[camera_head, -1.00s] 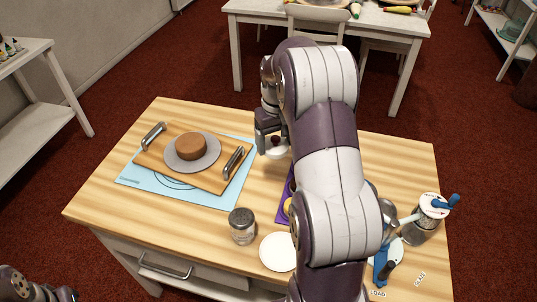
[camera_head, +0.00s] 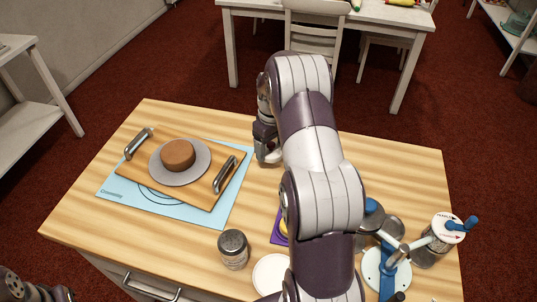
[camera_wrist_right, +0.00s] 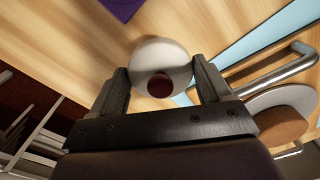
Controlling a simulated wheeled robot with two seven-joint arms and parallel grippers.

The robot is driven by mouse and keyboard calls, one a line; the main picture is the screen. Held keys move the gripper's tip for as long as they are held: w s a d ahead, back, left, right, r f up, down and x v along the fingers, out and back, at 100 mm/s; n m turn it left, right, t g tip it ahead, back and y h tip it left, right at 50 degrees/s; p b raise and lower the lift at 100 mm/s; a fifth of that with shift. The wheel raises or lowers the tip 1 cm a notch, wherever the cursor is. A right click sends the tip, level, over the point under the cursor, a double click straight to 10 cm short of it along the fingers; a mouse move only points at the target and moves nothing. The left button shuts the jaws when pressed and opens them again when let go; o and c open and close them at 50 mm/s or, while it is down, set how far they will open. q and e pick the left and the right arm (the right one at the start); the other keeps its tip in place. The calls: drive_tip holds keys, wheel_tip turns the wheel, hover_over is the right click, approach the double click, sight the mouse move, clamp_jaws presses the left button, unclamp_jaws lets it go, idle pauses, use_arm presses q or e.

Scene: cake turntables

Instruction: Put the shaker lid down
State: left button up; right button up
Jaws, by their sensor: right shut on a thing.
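My right gripper (camera_wrist_right: 160,88) is shut on a white round piece with a dark red round spot, which I take to be the shaker lid (camera_wrist_right: 150,55). The piece fills the space between the two fingers in the right wrist view. In the head view my right gripper (camera_head: 265,148) is at the right of the cake board, low near the tabletop, and the arm hides part of it. I cannot tell whether the piece touches the table. A glass shaker jar (camera_head: 234,252) with a dark grey top stands upright near the front edge.
A brown cake (camera_head: 178,154) sits on a grey disc on a wooden board with metal handles, over a light blue mat (camera_head: 118,193). A white disc (camera_head: 270,272), a purple item (camera_head: 276,236) and a blue-handled stand (camera_head: 385,275) lie toward the front and right. A chair (camera_head: 313,45) stands behind the table.

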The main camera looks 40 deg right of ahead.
sight(268, 149)
drive_tip(key=shift+w+a+f, duration=0.15)
drive_tip(key=shift+w+f, duration=0.1)
drive_tip(key=shift+w, duration=0.1)
drive_tip(key=shift+a+f, duration=0.1)
drive_tip(key=shift+f, duration=0.15)
wheel_tip(268, 149, down, 3)
drive_tip(key=shift+s+r, duration=0.1)
drive_tip(key=shift+s, duration=0.05)
drive_tip(key=shift+w+f, duration=0.2)
drive_tip(key=shift+f, duration=0.15)
drive_tip(key=shift+s, duration=0.1)
